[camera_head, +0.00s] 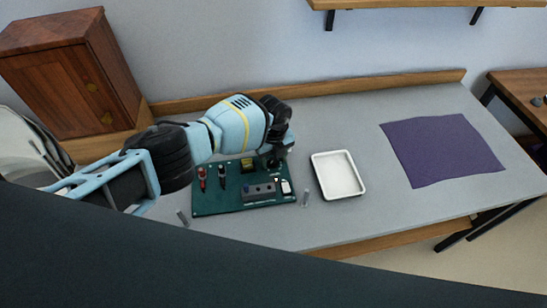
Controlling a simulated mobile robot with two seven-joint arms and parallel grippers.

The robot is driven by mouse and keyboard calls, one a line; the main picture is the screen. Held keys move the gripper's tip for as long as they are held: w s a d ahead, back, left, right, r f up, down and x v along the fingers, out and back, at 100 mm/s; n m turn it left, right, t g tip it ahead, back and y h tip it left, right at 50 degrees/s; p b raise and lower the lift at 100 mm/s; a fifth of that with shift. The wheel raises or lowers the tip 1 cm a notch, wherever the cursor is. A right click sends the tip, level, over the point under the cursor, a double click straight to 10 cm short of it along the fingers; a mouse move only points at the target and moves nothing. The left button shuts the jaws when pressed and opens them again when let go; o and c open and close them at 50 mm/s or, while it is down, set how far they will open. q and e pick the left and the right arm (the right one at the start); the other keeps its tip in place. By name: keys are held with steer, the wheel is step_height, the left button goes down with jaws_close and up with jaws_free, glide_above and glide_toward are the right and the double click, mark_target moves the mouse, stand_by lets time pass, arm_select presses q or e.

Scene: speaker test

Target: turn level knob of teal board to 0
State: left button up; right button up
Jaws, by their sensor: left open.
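The teal board (230,207) lies flat on the grey table, left of the white tray. It carries a red-tipped lead (202,177), a black lead (222,174), a yellow and black part (247,164), a grey block (258,192) and a small white part (286,187). My left gripper (276,163) is open over the board's far right corner, pointing down. A dark round shape lies at its fingertips; I cannot tell whether this is the level knob or part of the gripper. The knob's setting cannot be read. My right gripper is out of view.
A purple cloth (442,151) lies farther right. A small clear upright piece (305,197) stands between board and tray. A wooden cabinet (70,80) stands at the far left. The table's middle back is clear.

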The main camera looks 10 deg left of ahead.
mark_target(274, 161)
arm_select(q)
step_height(274, 161, up, 6)
steer(key=shift+w+f+p, duration=0.1)
steer(key=shift+w+p, duration=0.05)
steer(key=shift+p, duration=0.6)
steer(key=shift+r, duration=1)
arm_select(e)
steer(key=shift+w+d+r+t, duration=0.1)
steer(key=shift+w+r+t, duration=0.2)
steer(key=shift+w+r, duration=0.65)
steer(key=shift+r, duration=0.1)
arm_select(q)
steer(key=shift+s, duration=0.2)
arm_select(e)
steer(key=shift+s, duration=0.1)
